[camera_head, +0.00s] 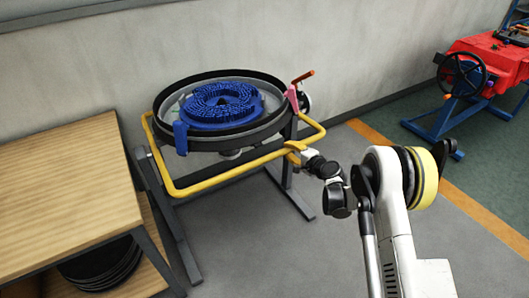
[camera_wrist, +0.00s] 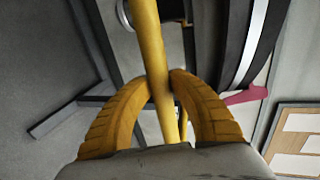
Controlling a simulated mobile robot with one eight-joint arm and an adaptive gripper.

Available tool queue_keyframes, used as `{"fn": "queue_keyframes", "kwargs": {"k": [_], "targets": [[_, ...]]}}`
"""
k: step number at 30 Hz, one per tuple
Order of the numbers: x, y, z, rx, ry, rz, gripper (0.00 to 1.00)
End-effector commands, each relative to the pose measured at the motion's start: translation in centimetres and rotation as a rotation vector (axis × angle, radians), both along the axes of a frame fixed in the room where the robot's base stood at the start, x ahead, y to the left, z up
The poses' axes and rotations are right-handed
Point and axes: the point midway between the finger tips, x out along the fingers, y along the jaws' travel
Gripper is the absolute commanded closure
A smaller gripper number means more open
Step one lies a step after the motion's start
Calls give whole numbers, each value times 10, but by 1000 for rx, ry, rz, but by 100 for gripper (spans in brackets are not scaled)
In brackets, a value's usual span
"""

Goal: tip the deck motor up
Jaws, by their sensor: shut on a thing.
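The deck (camera_head: 205,137) is a round black-rimmed housing on a dark stand, with a ring-shaped blue brush (camera_head: 222,103) facing up inside it. A yellow bar (camera_head: 225,177) loops around its front and sides. My gripper (camera_head: 300,148) is at the bar's front right. In the wrist view, its two ribbed yellow fingers (camera_wrist: 162,82) are shut on the yellow bar (camera_wrist: 146,30), which runs between the fingertips. The deck's dark curved edge also shows at the top right of the wrist view. I cannot make out the motor itself; the deck's underside is mostly hidden.
A wooden-topped bench (camera_head: 65,180) stands close at the left, with black discs (camera_head: 100,265) on its lower shelf. The wall (camera_head: 200,35) is behind the deck. A red machine (camera_head: 495,55) on a blue stand is at the far right. Grey floor in front is clear.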

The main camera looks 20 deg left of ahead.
Motion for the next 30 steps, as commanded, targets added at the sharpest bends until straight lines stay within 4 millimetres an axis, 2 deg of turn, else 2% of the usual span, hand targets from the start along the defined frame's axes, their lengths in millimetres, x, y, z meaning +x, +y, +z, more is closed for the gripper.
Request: {"fn": "queue_keyframes", "kwargs": {"k": [1, 9, 21, 30], "targets": [[1, 2, 11, 2, -1, -1, 100], [6, 8, 46, 2, -1, -1, 100], [7, 9, 52, 1, 0, 0, 100], [18, 21, 89, 2, -1, -2, 100]]}}
